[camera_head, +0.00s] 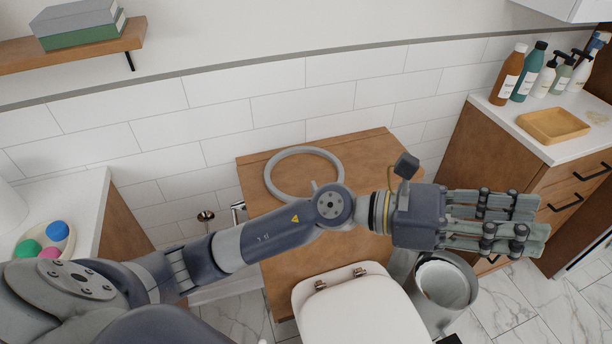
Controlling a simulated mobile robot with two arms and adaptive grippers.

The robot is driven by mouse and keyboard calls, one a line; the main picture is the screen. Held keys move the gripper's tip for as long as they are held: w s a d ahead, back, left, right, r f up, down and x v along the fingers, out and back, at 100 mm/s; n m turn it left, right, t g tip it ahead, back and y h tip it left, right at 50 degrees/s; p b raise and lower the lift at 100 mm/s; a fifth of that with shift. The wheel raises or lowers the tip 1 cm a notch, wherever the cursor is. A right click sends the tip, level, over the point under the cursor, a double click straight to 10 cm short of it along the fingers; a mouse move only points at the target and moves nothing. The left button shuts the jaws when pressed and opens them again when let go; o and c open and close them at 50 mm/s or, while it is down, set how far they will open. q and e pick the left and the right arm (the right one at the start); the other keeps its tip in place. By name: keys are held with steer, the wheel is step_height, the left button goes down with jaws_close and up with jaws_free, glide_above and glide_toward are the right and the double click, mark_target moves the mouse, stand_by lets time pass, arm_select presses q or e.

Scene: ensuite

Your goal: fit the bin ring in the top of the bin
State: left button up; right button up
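The grey bin ring (303,152) lies flat on the wooden ledge, close to the tiled wall. Its near edge is close to my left arm, which partly covers it. The bin (436,322) is a grey cylinder on the floor, right of the toilet; its top is open and something whitish shows inside. My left gripper (540,225) points right, above and beyond the bin's far side. Its fingers are extended straight with a gap between them, and they hold nothing. It is well to the right of the ring. My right gripper is not in view.
The wooden ledge (375,150) is clear around the ring. The toilet lid (362,315) is beside the bin. At right, a wooden cabinet has a white top with bottles (508,75) and a yellow tray (552,125). A shelf is at upper left; a white counter is at left.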

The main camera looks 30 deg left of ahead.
arm_select(q)
step_height(320, 180, down, 8)
steer(key=r+m+g+y, duration=0.1)
steer(key=m+g+y, duration=0.25)
steer(key=m, duration=0.25)
steer(key=m+t+y, duration=0.3)
steer(key=m+y, duration=0.3)
steer(key=y, duration=1.4)
glide_toward(314, 182)
steer(key=shift+g, duration=0.25)
steer(key=x, duration=0.5)
steer(key=shift+w+d+f+p, duration=0.1)
steer(key=shift+d+f+p, duration=0.05)
steer(key=shift+d+p, duration=0.2)
steer(key=p+x, duration=0.1)
steer(key=x, duration=0.1)
steer(key=a+x, duration=0.1)
steer(key=x, duration=0.1)
steer(key=shift+w+f+p, duration=0.1)
steer(key=shift+f+p, duration=0.1)
steer(key=shift+p, duration=0.15)
steer(key=shift+w+a+f, duration=0.2)
steer(key=shift+f, duration=0.3)
jaws_close()
